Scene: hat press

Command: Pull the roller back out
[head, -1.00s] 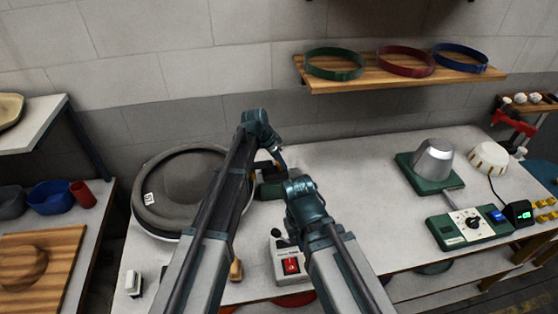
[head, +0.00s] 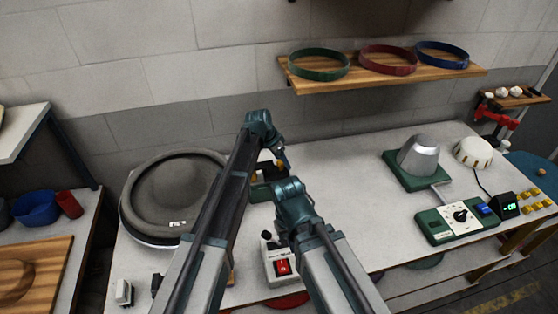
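A grey felt hat (head: 150,197) lies on a round white-edged base at the left of the bench, with a small white label on its brim. My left arm crosses in front of its right side. My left gripper (head: 281,158) points down over a dark green fixture (head: 258,191) beside the hat. Its fingers are small and partly hidden, so its opening and any hold cannot be made out. I cannot clearly identify the roller; the area between hat and fixture is largely behind my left arm. My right wrist is in front of the fixture, and its fingers cannot be made out.
A white switch box (head: 280,262) with a red switch stands close by my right arm. A metal dome (head: 425,156) on a green base and a green control box (head: 460,221) are at the right. A wooden shelf (head: 385,73) holds three bands. The middle rear bench is clear.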

